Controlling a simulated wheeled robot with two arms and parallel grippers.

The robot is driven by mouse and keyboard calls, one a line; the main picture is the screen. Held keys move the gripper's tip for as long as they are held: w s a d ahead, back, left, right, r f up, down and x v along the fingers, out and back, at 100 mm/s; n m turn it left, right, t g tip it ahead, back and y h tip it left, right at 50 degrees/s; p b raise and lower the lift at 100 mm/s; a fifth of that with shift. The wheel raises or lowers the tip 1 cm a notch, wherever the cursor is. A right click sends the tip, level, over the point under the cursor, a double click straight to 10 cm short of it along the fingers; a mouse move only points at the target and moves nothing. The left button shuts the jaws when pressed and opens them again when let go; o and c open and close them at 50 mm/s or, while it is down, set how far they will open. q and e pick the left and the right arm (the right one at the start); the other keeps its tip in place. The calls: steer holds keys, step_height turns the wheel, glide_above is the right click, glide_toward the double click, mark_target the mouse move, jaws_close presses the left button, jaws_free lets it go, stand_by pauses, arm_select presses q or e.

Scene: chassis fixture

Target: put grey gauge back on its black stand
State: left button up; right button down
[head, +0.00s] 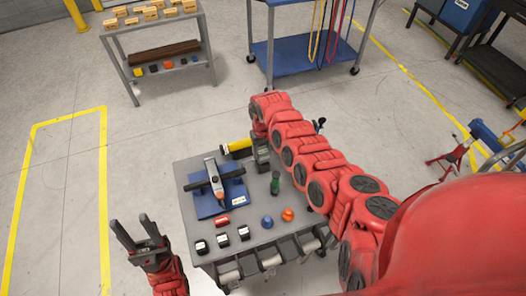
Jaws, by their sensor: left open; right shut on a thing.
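A long grey tool with an orange tip, which looks like the grey gauge (211,170), lies across a black bar, likely the black stand (232,174), over a blue mat (205,207) on the cart. I cannot tell how it is seated. My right gripper (262,163) points down at the cart's far side, right of the gauge and apart from it. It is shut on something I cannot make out. My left gripper (136,238) is open and empty, off the cart's left front corner, fingers pointing up in the picture.
A yellow and black cylinder (237,147) lies at the cart's far edge beside my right gripper. A green upright item (275,182), blue cone (267,221), orange piece (288,214), red cylinder (222,222) and small black-and-white blocks (223,240) stand nearby.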

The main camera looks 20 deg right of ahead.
steer(key=shift+f+b, duration=0.5)
steer(key=shift+f, duration=0.15)
steer(key=shift+f, duration=0.2)
steer(key=shift+c, duration=0.6)
jaws_free()
step_height(320, 180, up, 5)
steer(key=p, duration=0.4)
steer(key=shift+r+p, duration=0.95)
steer(key=shift+r, duration=0.1)
